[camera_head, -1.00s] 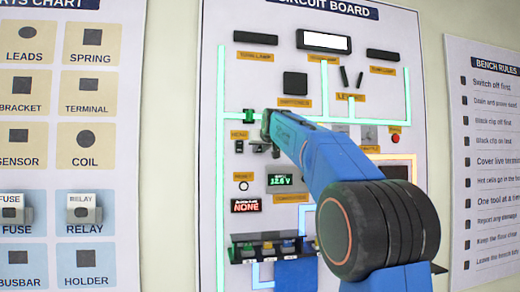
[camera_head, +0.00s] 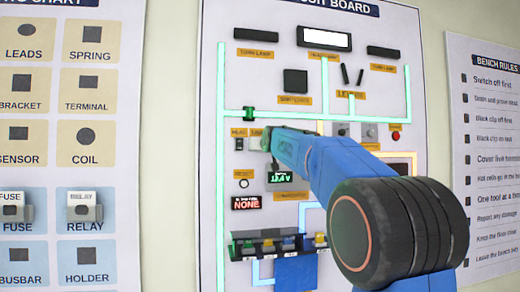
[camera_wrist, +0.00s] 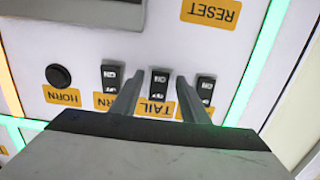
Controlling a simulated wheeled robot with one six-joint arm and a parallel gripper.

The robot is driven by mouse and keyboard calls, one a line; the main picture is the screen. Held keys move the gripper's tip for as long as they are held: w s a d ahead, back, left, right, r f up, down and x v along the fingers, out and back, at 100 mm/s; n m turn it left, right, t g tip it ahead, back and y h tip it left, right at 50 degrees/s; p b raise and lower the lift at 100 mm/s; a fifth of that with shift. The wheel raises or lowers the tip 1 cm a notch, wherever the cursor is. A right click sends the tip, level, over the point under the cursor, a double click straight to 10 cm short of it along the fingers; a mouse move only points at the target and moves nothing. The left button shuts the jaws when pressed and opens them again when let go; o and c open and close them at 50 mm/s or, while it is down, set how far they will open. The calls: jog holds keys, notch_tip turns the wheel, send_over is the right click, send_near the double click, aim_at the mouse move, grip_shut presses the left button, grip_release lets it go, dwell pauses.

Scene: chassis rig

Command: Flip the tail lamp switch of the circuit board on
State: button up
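The circuit board (camera_head: 210,60) is a tall white panel on the wall. In the wrist view, which sees the board upside down, the tail switch (camera_wrist: 159,84) is a small black rocker beside an orange TAIL label (camera_wrist: 155,107). Black rockers stand on both sides of it. My gripper (camera_wrist: 159,80) is open, with one grey finger on each side of the tail switch column. I cannot tell whether the fingertips touch the board or which way the rocker is tipped. In the head view my blue arm hides the tail switch and most of my gripper (camera_head: 268,143).
A round black horn button (camera_wrist: 60,76) and another rocker (camera_wrist: 206,88) flank the tail switch. The headlamp (camera_head: 324,39) glows white. Coloured clips (camera_head: 278,243) sit low on the board. A parts chart (camera_head: 60,150) hangs left and bench rules (camera_head: 490,150) right.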

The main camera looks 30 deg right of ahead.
jog(key=shift+s, duration=0.1)
jog(key=v, duration=1.7)
jog(key=shift+s+a+f, duration=0.1)
jog(key=shift+s, duration=0.05)
jog(key=s+a+f+n+g+y, duration=0.15)
jog(key=s+a+f, duration=0.3)
jog(key=f, duration=0.55)
jog(key=s+a+f+g+y, duration=0.1)
jog(key=s+a+f+g, duration=0.3)
jog(key=f, duration=0.5)
jog(key=s+a+f+g+y, duration=0.1)
jog(key=s+a+f, duration=0.2)
jog(key=s+f, duration=0.5)
jog(key=s+a+f+n+g, duration=0.1)
jog(key=s+a+f+g, duration=0.1)
jog(key=s+f, duration=0.7)
jog(key=s+a+f+g+y, duration=0.1)
jog(key=s+a+f+g, duration=0.2)
jog(key=s+f, duration=0.7)
notch_tip(320, 180, down, 7)
jog(key=shift+a+f+n, duration=0.25)
jog(key=shift+a+n, duration=0.1)
jog(key=shift+a, duration=0.05)
